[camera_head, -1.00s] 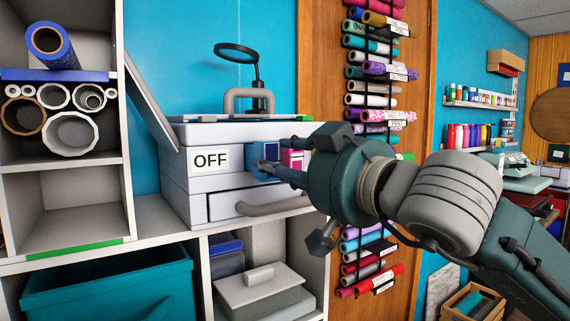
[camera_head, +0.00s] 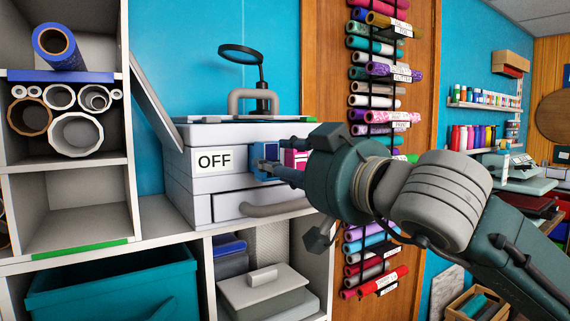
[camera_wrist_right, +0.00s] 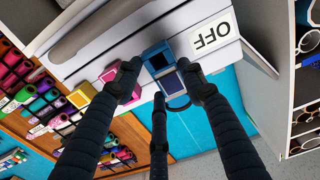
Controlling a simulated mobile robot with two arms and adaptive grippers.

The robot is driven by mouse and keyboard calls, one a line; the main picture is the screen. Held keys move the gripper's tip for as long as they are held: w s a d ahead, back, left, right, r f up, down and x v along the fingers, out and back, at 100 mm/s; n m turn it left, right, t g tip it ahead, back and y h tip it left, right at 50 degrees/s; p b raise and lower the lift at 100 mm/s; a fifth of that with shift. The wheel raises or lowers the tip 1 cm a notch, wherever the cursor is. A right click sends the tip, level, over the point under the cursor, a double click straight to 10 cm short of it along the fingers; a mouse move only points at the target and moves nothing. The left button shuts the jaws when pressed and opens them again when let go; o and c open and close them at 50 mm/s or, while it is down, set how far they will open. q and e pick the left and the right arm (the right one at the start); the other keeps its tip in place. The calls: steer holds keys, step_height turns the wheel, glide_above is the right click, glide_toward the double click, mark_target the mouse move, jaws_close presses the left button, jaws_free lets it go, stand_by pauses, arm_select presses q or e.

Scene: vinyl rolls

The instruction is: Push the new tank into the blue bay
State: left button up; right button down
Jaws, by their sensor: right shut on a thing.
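A white printer-like machine (camera_head: 240,182) with an OFF label stands on the shelf. On its front is a blue bay (camera_head: 257,152), with a pink bay (camera_head: 292,158) to its right. In the right wrist view, the blue bay (camera_wrist_right: 154,53) has the blue tank (camera_wrist_right: 169,86) close in front of it, with a dark face. My right gripper (camera_head: 268,162) is shut on the tank, with fingers on both sides of it in the wrist view (camera_wrist_right: 158,82). The fingers hide how far the tank is inside the bay. My left gripper is not in view.
A curved grey handle (camera_head: 264,208) juts out below the bays. In the wrist view, a yellow bay (camera_wrist_right: 82,95) lies beyond the pink one. Racks of vinyl rolls (camera_head: 380,101) hang at the right. A teal bin (camera_head: 112,285) sits under the shelf.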

steer(key=shift+x, duration=1.15)
stand_by(0.4)
steer(key=shift+w+b, duration=0.15)
steer(key=shift+b, duration=0.4)
stand_by(0.7)
stand_by(0.4)
steer(key=shift+c, duration=2.4)
jaws_free()
steer(key=b+v, duration=0.3)
steer(key=v, duration=0.4)
steer(key=shift+a, duration=0.1)
